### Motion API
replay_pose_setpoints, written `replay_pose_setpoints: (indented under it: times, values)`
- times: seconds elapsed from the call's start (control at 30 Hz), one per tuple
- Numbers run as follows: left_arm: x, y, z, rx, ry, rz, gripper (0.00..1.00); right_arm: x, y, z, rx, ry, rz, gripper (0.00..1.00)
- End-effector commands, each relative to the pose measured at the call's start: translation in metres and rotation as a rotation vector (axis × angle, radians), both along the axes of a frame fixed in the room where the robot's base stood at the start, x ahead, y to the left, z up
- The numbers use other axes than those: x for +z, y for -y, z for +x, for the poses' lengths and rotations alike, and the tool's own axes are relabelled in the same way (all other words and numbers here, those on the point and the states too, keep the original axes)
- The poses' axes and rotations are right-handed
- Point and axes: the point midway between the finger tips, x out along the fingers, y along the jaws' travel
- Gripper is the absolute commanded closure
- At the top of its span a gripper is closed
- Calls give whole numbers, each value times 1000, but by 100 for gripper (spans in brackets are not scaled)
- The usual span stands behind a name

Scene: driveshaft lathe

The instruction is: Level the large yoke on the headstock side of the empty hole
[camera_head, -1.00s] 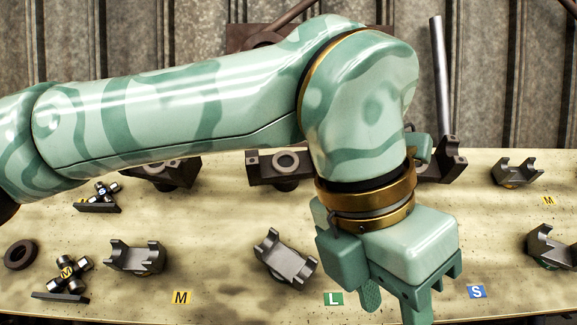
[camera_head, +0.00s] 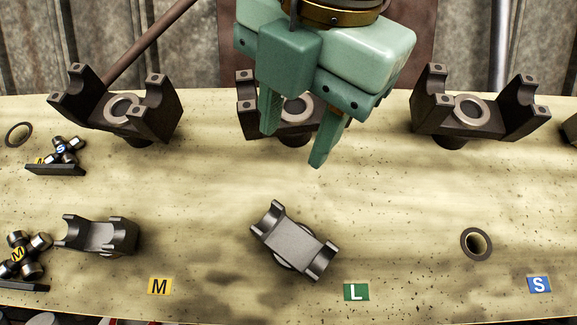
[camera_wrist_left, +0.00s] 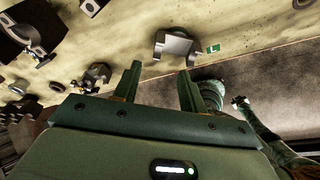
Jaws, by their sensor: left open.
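The dark grey large yoke (camera_head: 294,240) sits left of the green L tag (camera_head: 357,292) in the head view. Its two ends slope down to the right, and it looks turned or tilted in its seat. The empty hole (camera_head: 476,244), with a dark ring, lies to its right. The yoke also shows in the left wrist view (camera_wrist_left: 172,47), beyond the fingers. My left gripper (camera_head: 292,145) is open and empty, above and behind the yoke, in front of a back-row fork, and apart from the yoke.
Large dark forks with rings stand at the back left (camera_head: 125,108), back middle (camera_head: 247,90) and back right (camera_head: 470,108). A medium yoke (camera_head: 98,236) sits near the yellow M tag (camera_head: 160,286). Crosses (camera_head: 18,254) lie at the left. The board around the hole is clear.

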Motion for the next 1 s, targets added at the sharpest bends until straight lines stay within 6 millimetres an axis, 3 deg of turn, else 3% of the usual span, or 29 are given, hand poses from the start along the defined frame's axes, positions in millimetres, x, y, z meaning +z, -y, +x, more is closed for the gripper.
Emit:
replay_pose_setpoints:
  times: [0.17, 0.53, 0.73, 1.0]
  values:
    - [-35, -6, 20, -2, -7, 1, 58, -5, 1, -18, 1, -27, -2, 64]
    - [-101, -19, 62, -3, -5, 0, 58, -3, 0, -3, 0, -4, 0, 64]
    - [-119, -23, 74, -2, -3, -1, 58, -2, 0, -3, 0, -5, -1, 64]
    - [-124, -24, 77, -2, -1, -1, 58, -2, 1, -4, 0, -7, -1, 64]
